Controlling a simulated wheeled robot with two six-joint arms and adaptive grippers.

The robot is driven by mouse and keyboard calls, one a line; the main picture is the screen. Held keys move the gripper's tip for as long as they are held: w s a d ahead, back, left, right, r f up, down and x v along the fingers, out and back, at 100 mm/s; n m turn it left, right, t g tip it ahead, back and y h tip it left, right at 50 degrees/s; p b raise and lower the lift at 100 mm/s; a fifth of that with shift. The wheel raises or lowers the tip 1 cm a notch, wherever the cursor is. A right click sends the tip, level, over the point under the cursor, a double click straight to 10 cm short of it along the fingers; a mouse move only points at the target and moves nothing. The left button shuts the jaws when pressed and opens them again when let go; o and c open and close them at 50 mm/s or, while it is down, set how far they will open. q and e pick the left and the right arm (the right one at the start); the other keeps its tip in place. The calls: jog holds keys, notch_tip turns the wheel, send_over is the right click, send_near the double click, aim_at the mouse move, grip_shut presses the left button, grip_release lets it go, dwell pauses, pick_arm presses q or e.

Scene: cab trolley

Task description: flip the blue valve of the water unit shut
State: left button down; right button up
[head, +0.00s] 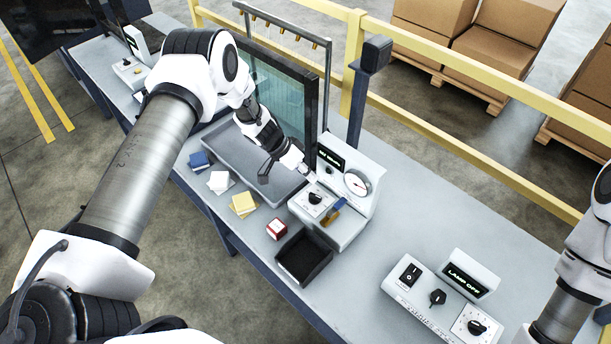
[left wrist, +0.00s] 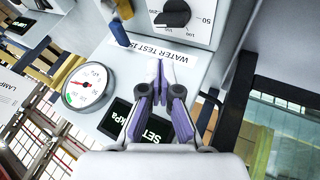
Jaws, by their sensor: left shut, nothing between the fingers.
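The water unit (head: 345,226) is a pale grey box on the bench, with a dial knob, a round gauge (head: 357,182) and a dark display. Its blue valve handle (head: 341,203) sits by a brass pipe (head: 331,218) on the front right of the unit. In the left wrist view the blue handle (left wrist: 119,33) is left of my fingertips, beside the "WATER TEST" label. My left gripper (head: 309,176) is shut and empty, above the unit near the knob's left side. It also shows in the left wrist view (left wrist: 161,66), apart from the handle. My right gripper is out of view.
A black open bin (head: 303,257) and a red-and-white cube (head: 276,229) are in front of the unit. A grey tray (head: 232,155) and glass screen are left. A lamp control box (head: 440,297) stands right, with clear bench between.

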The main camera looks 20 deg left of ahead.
aim_at(337, 207)
pick_arm(q)
jog(key=b+x, duration=0.1)
jog(key=x, duration=0.1)
jog(key=b+x, duration=0.2)
jog(key=x, duration=0.1)
jog(key=shift+s+a+f, duration=0.1)
jog(key=shift+a+f, duration=0.1)
jog(key=shift+f, duration=0.05)
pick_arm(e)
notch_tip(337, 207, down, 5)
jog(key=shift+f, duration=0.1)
pick_arm(q)
jog(key=d+b, duration=0.1)
jog(key=s+d+b, duration=0.1)
jog(key=d, duration=0.1)
jog(key=shift+s+d+r, duration=0.2)
jog(key=shift+s+d, duration=0.05)
jog(key=shift+d, duration=0.05)
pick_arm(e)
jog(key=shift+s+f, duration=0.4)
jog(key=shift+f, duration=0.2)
pick_arm(q)
jog(key=shift+d, duration=0.45)
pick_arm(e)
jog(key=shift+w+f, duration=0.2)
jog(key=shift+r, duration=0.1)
pick_arm(q)
jog(key=shift+s+r, duration=0.1)
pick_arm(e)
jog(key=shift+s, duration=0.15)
